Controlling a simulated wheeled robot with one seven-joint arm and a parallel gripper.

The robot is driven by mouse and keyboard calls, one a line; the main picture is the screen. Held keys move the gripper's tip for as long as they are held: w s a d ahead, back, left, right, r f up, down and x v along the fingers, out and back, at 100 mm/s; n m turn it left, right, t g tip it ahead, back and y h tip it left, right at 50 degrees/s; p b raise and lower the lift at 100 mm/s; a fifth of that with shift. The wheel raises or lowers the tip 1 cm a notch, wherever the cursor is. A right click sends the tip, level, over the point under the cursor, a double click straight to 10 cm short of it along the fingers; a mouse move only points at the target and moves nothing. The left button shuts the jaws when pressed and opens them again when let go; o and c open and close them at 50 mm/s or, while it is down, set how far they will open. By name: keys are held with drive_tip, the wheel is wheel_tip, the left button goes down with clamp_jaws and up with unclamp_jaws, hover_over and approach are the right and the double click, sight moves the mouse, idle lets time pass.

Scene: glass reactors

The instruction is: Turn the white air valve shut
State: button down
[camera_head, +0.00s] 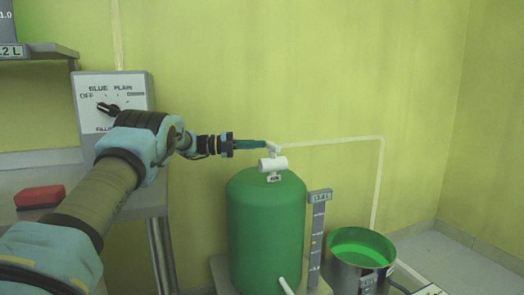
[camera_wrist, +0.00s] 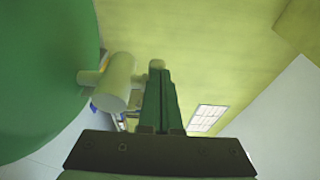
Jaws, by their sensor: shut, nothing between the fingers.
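The white air valve (camera_head: 273,164) sits on top of the green tank (camera_head: 265,225), with a short white handle (camera_head: 272,147) angled above its round body. In the wrist view the valve body (camera_wrist: 122,82) stands out from the green tank (camera_wrist: 40,75), left of my fingers. My gripper (camera_head: 262,143) is shut and empty, coming from the left. Its tips are at or very near the handle; I cannot tell whether they touch. In the wrist view my gripper's fingers (camera_wrist: 159,75) are together, and a pale rounded end shows just past the tips.
A panel with a black knob (camera_head: 108,108) is on the wall at left, above a grey bench with a red block (camera_head: 40,197). A metal pot (camera_head: 358,265) of green liquid stands right of the tank. A thin pale pipe (camera_head: 340,140) runs along the wall.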

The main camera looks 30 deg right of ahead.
drive_tip(key=shift+s+d+r, duration=0.1)
drive_tip(key=shift+d, duration=0.05)
wheel_tip(320, 180, up, 10)
drive_tip(key=shift+p, duration=0.4)
